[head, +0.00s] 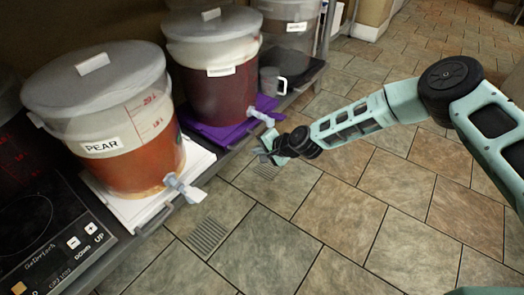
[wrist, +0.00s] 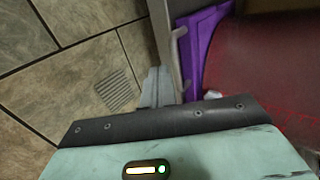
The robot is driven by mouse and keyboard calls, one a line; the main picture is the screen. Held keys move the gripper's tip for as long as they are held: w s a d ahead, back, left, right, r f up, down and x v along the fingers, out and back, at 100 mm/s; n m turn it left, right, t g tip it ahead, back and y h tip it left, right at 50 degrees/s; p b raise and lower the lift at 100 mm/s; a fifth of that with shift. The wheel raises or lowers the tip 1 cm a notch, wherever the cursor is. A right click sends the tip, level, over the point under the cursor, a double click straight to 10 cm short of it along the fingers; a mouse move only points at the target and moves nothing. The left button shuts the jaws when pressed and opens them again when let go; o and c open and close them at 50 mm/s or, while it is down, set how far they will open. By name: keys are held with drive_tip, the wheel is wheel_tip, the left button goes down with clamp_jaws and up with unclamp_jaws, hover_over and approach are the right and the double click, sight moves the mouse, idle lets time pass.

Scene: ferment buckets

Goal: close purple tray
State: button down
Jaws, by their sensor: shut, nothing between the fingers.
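The purple tray (head: 229,128) lies under the middle bucket (head: 218,85), which holds dark red liquid, at the shelf edge in the head view. In the wrist view a strip of the purple tray (wrist: 197,38) shows between the red bucket (wrist: 265,70) and a grey front rail. My gripper (head: 266,154) is in front of the tray, on the aisle side. Its fingertips (wrist: 158,85) are shut and empty, beside the grey rail; I cannot tell whether they touch it. The bucket hides most of the tray.
A PEAR bucket (head: 112,125) stands on a white tray (head: 135,205) at left, near a black hotplate (head: 45,225). A grey mug (head: 272,82) and another bucket (head: 290,25) stand beyond. Spigots stick out over the aisle. The tiled floor (head: 330,215) at right is clear.

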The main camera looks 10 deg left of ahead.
drive_tip(key=p+v, duration=0.4)
drive_tip(key=v, duration=0.5)
drive_tip(key=s+d+r+n+g+h+p, duration=0.25)
drive_tip(key=s+r+n+g, duration=0.25)
drive_tip(key=s+r+n, duration=0.75)
drive_tip(key=s+d+r+h, duration=0.3)
drive_tip(key=s+d+r, duration=0.4)
drive_tip(key=s+r, duration=0.3)
drive_tip(key=s+d+r+h, duration=0.3)
drive_tip(key=s+d+r, duration=0.3)
drive_tip(key=s+r, duration=0.4)
wheel_tip(320, 180, up, 39)
drive_tip(key=p, duration=3.9)
drive_tip(key=shift+s+d+f+n, duration=0.2)
drive_tip(key=shift+s+d+n, duration=0.1)
drive_tip(key=shift+n, duration=0.15)
